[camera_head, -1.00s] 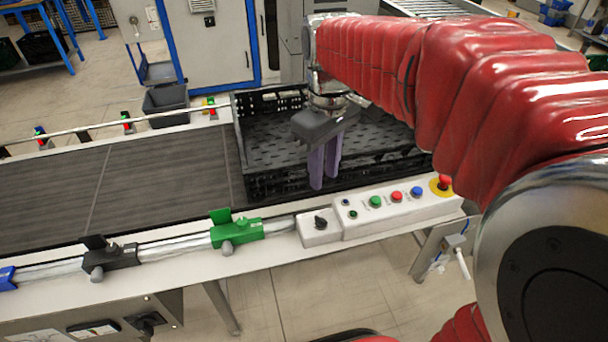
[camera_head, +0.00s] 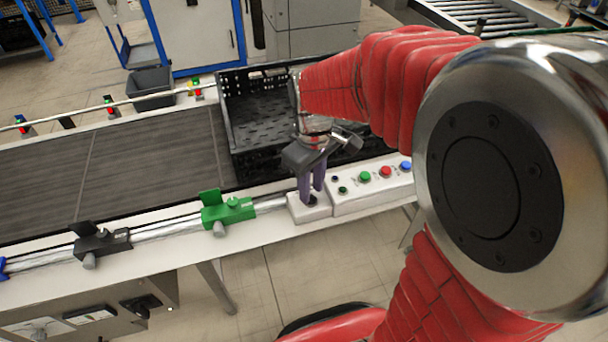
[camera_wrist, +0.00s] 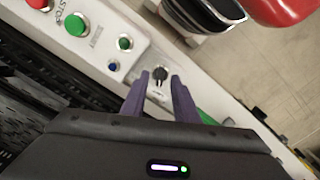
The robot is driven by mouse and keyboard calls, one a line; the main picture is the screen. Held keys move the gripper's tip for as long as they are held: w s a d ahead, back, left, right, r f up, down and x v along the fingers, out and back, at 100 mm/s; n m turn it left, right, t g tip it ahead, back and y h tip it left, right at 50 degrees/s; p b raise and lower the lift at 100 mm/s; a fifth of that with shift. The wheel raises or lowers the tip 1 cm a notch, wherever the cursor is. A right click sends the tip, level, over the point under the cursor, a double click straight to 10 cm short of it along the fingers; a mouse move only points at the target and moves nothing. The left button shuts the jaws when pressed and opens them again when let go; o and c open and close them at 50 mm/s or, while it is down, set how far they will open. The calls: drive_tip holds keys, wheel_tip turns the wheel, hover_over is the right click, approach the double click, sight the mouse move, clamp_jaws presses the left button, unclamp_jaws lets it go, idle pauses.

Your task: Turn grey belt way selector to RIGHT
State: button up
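The way selector is a small black rotary knob (camera_wrist: 160,73) on a white box (camera_head: 297,214) at the left end of the control panel. My gripper (camera_head: 312,194) points down over this box, and its purple fingers largely hide the knob in the head view. In the wrist view my gripper (camera_wrist: 159,80) is open, with one fingertip on each side of the knob and a gap visible on both sides. I cannot tell how far down the fingertips reach around it. The knob's label is too small to read.
The panel (camera_head: 372,192) carries green, red and blue buttons beside the selector. A black crate (camera_head: 226,130) sits on the belt's right end behind my gripper. A green clamp (camera_head: 228,211) is on the rail to the left. The grey belt (camera_head: 150,165) is otherwise clear.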

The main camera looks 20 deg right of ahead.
drive_tip(key=shift+f, duration=0.7)
drive_tip(key=shift+c, duration=0.3)
clamp_jaws()
drive_tip(key=shift+a, duration=0.15)
